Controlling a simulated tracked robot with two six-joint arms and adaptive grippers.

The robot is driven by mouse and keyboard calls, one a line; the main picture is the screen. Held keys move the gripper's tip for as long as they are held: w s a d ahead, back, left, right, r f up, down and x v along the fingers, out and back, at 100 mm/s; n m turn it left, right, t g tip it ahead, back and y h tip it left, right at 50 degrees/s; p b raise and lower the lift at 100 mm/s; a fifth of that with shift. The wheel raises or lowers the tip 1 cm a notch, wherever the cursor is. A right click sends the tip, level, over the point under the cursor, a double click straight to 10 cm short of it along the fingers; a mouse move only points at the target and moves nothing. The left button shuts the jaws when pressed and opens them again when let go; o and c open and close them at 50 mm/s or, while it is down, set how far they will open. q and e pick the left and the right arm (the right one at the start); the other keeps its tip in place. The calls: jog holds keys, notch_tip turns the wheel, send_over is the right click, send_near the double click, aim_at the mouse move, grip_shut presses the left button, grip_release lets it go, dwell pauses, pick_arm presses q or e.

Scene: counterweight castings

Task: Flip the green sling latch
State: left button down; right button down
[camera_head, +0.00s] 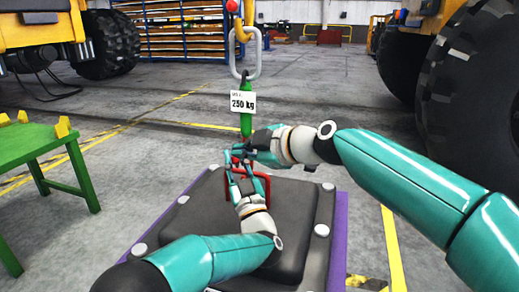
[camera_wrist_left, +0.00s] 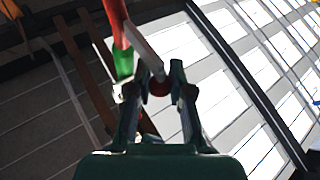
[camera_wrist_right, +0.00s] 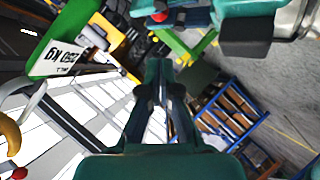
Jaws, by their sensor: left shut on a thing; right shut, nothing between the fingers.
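The green sling (camera_head: 246,122) hangs upright from a grey ring, with a white 250 kg tag (camera_head: 243,102) on it. Its lower end meets the red handle (camera_head: 266,184) on the dark casting, behind my grippers. In the left wrist view a grey lever (camera_wrist_left: 145,48) with a red round end (camera_wrist_left: 158,86) runs from the joint of green and red parts. My left gripper (camera_head: 237,160) is shut on this lever near its red end. My right gripper (camera_head: 240,150) is shut and empty, just above and beside the left one. Their fingers overlap in the head view, so contact is unclear.
The dark casting (camera_head: 315,205) with pale corner studs sits on a purple base (camera_head: 338,240). A green stand (camera_head: 40,140) is at left. Large tyres (camera_head: 468,90) stand at right. A yellow hook (camera_head: 241,34) holds the ring above. Floor between is clear.

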aim_at(235, 160)
pick_arm(q)
jog(key=shift+f, duration=0.2)
pick_arm(e)
jog(key=shift+w+a+f, duration=0.25)
jog(key=shift+w+f, duration=0.65)
jog(key=shift+w, duration=0.05)
jog(key=shift+w+a+f, duration=0.2)
jog(key=shift+w+f, duration=0.65)
jog(key=shift+w, duration=0.1)
pick_arm(q)
jog(key=shift+r, duration=0.15)
pick_arm(e)
jog(key=shift+w+f, duration=0.25)
jog(key=shift+f, duration=0.4)
pick_arm(q)
jog(key=c, duration=1)
grip_release()
pick_arm(e)
jog(key=shift+f, duration=0.15)
pick_arm(q)
jog(key=shift+s, duration=0.1)
pick_arm(e)
jog(key=shift+r, duration=0.2)
